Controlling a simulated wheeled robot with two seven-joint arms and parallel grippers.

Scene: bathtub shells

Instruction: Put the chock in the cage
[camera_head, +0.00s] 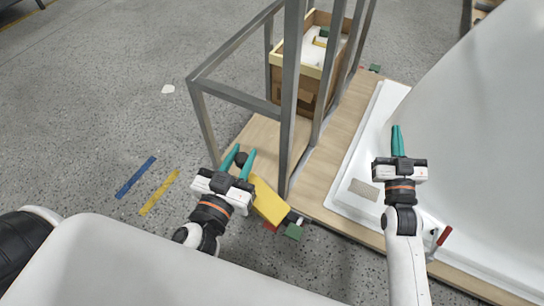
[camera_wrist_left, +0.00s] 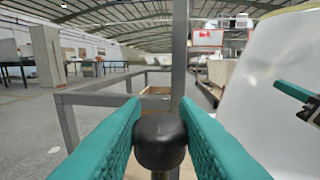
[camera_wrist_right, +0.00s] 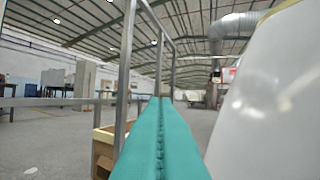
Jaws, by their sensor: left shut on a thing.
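My left gripper (camera_head: 240,163) has its teal fingers around a black rounded knob (camera_head: 241,158), with part of a dark stem below it in the left wrist view (camera_wrist_left: 160,140). It is shut on this knob, in front of the cage, a grey metal frame (camera_head: 237,97). A yellow block (camera_head: 268,200) shows just right of the left gripper, partly hidden by it. I cannot tell whether the knob or the yellow block is the chock, or whether they are joined. My right gripper (camera_head: 397,140) is shut and empty over the white tub's rim, its fingers together in the right wrist view (camera_wrist_right: 161,140).
A wooden crate (camera_head: 306,88) with white contents stands inside the frame. The frame stands on a wooden board (camera_head: 337,150). A large white shell (camera_head: 480,130) fills the right. Blue (camera_head: 136,178) and yellow (camera_head: 159,192) strips mark the clear floor at left.

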